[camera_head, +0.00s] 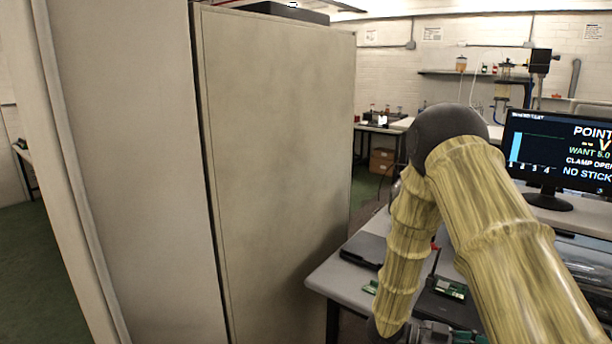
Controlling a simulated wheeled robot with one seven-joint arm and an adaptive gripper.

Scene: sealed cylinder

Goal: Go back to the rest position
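My arm, with yellow-brown bamboo-like links and a dark elbow, rises from the lower right and bends down over a grey bench. Its far end runs down to a dark joint at the bottom edge of the picture. The monitor (565,150) at the right reads "POINT", "-- V", "WANT 5.0", "CLAMP OPE…" and "NO STICK", partly cut off by the picture edge.
A tall beige cabinet (278,150) fills the left and middle, close by. The grey bench (335,283) carries a dark flat case (364,250) and green circuit boards (450,290) beside my arm. A back bench (380,128) stands beyond. Green floor (368,190) shows between.

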